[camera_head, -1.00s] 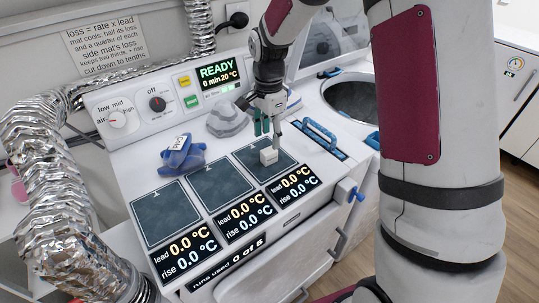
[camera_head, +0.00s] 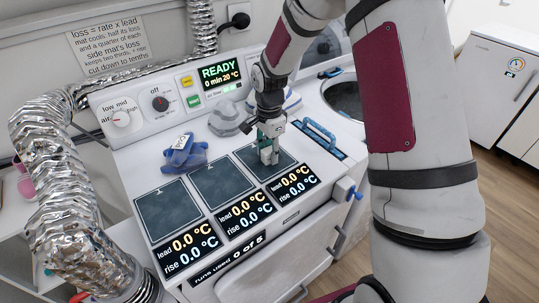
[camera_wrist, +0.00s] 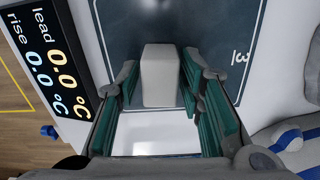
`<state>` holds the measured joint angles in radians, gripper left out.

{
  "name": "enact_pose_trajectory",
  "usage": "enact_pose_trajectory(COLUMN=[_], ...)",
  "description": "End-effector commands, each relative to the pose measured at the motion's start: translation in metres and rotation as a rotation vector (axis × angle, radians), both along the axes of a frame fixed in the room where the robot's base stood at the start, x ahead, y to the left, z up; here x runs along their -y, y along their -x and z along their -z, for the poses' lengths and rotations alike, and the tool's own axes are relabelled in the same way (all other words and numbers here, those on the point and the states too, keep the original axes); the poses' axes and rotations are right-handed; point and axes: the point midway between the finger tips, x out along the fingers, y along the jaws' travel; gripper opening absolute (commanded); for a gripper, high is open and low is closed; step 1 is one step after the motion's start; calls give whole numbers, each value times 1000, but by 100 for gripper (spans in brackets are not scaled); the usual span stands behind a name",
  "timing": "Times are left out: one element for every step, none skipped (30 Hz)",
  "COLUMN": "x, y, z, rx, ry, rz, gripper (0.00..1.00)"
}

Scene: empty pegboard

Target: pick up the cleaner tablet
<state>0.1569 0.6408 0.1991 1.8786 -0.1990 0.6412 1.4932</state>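The cleaner tablet, a small white block (camera_wrist: 161,70), stands on the dark mat marked 3 (camera_wrist: 112,22), the rightmost of three mats in the head view (camera_head: 285,160). My gripper (camera_wrist: 160,88) is down over the mat with its green-padded fingers on either side of the block. The fingers look open, with a narrow gap to the block on each side. In the head view my gripper (camera_head: 268,152) hides most of the block.
A blue cloth-like item with a tag (camera_head: 184,155) lies behind the mats. Readout panels (camera_head: 294,184) line the mats' front. The other two mats (camera_head: 168,210) are bare.

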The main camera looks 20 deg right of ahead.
Motion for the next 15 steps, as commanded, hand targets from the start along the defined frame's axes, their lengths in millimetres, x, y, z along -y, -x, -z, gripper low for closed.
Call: enact_pose_trajectory(x=[0, 0, 0, 0, 0, 0, 0, 0, 0, 0, 0, 0, 0, 0, 0], y=[0, 0, 0, 0, 0, 0, 0, 0, 0, 0, 0, 0, 0, 0, 0], z=[0, 0, 0, 0, 0, 0, 0, 0, 0, 0, 0, 0, -1, -1, -2], rx=[0, 0, 0, 0, 0, 0, 0, 0, 0, 0, 0, 0, 0, 0, 1], ry=[0, 0, 0, 0, 0, 0, 0, 0, 0, 0, 0, 0, 0, 0, 1], rz=[0, 0, 0, 0, 0, 0, 0, 0, 0, 0, 0, 0, 0, 0, 0], gripper=[17, 10, 1, 0, 0, 0, 0, 0, 0, 0, 0, 0, 0, 0, 0])
